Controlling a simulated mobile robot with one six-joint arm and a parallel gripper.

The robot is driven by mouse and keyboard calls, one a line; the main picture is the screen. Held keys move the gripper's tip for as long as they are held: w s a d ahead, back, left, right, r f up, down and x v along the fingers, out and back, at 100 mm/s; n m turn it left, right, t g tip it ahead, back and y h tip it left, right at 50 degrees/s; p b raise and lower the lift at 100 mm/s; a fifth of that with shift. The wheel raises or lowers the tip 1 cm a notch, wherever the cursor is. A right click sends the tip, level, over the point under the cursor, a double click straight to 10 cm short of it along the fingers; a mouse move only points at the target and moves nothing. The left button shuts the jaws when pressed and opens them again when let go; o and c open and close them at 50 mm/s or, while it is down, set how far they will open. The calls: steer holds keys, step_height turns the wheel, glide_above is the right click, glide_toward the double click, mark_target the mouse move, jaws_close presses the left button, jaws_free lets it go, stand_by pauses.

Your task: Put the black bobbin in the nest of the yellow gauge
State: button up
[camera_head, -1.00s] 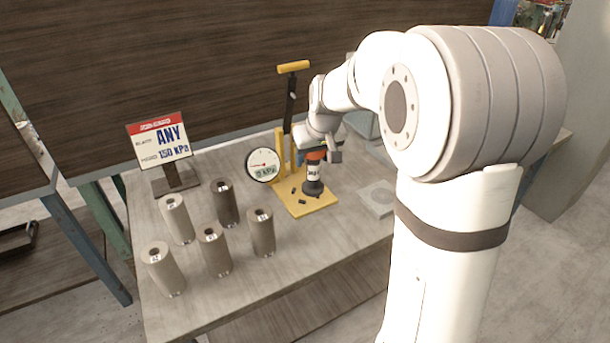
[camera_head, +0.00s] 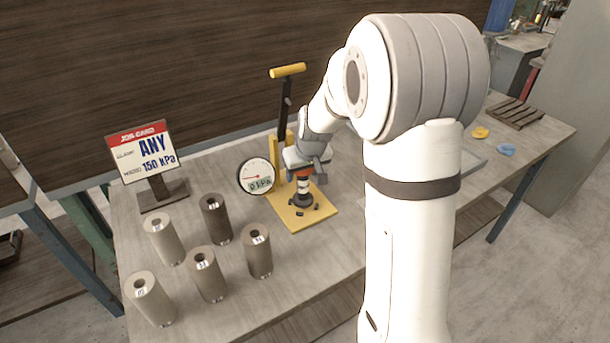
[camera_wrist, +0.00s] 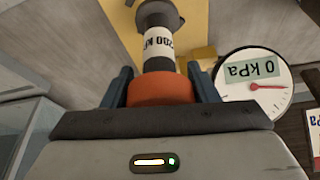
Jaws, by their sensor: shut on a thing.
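The black bobbin (camera_head: 302,200) is spool-shaped, with a wide black foot, a white label band and an orange collar. My gripper (camera_head: 304,172) is shut on its orange collar, fingers on both sides, and holds it upright. In the wrist view, the bobbin (camera_wrist: 158,50) extends from between the blue fingers (camera_wrist: 160,88). The yellow gauge (camera_head: 318,213) has a flat base, a post, a yellow-handled lever and a round dial reading about 0 kPa. The bobbin's foot is over the base, at or very near its surface; I cannot tell whether it touches. The nest is not clearly visible.
Several grey and brown cylinders (camera_head: 257,252) stand at the table's left front. A job card sign (camera_head: 147,152) stands behind them. Small black bits (camera_head: 300,212) lie on the gauge base. A tray (camera_head: 475,162), a yellow piece (camera_head: 480,132) and a blue piece (camera_head: 506,150) are at right.

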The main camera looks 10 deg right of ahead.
steer(key=shift+f, duration=0.7)
steer(key=shift+f, duration=0.1)
steer(key=o, duration=0.6)
steer(key=shift+f, duration=0.15)
steer(key=o, duration=0.5)
